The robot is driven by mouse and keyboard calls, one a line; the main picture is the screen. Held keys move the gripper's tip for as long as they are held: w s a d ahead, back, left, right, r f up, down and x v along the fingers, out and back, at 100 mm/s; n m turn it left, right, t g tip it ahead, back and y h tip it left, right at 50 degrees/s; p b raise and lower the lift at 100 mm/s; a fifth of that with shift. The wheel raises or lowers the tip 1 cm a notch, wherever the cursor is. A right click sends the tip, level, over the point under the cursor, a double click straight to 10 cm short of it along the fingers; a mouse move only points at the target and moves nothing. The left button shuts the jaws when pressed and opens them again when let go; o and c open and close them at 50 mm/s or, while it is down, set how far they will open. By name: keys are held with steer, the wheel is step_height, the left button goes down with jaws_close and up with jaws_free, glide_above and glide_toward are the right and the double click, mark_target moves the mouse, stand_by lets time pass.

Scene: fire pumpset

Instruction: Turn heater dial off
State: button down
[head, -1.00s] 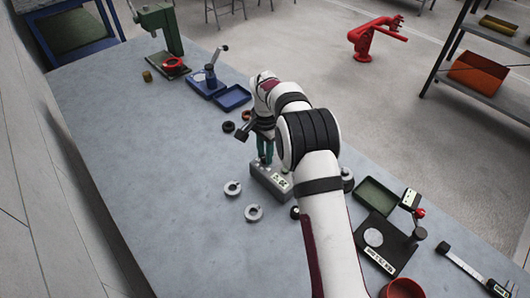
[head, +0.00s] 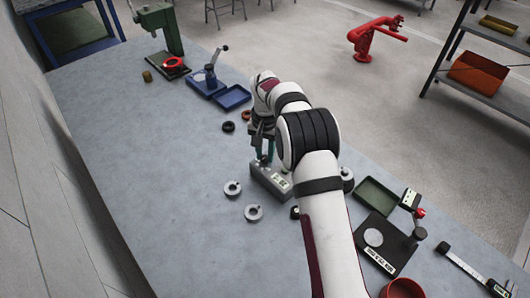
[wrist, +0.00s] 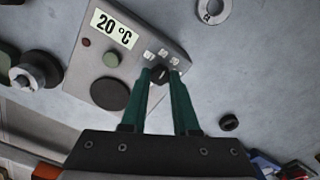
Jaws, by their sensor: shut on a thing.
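The heater is a grey box (wrist: 128,50) with a display (wrist: 114,30) reading 20 °C. It also stands on the bench in the head view (head: 268,184). Its small black dial (wrist: 162,74) has a light pointer mark and sits below a row of small white labels too blurred to read. My gripper (wrist: 161,79) has green fingers and is shut on the dial from both sides. In the head view my gripper (head: 264,150) points down at the heater, and my arm hides part of the box.
A blue tray (head: 232,97) lies behind, and a black scale-like device (head: 384,244) stands to the right.

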mark_target(265, 157)
steer(key=n, duration=0.6)
steer(key=shift+n, duration=0.3)
steer(key=n, duration=0.5)
steer(key=shift+n, duration=0.4)
steer(key=c, duration=0.7)
jaws_free()
step_height(265, 157, up, 16)
steer(key=shift+f, duration=0.1)
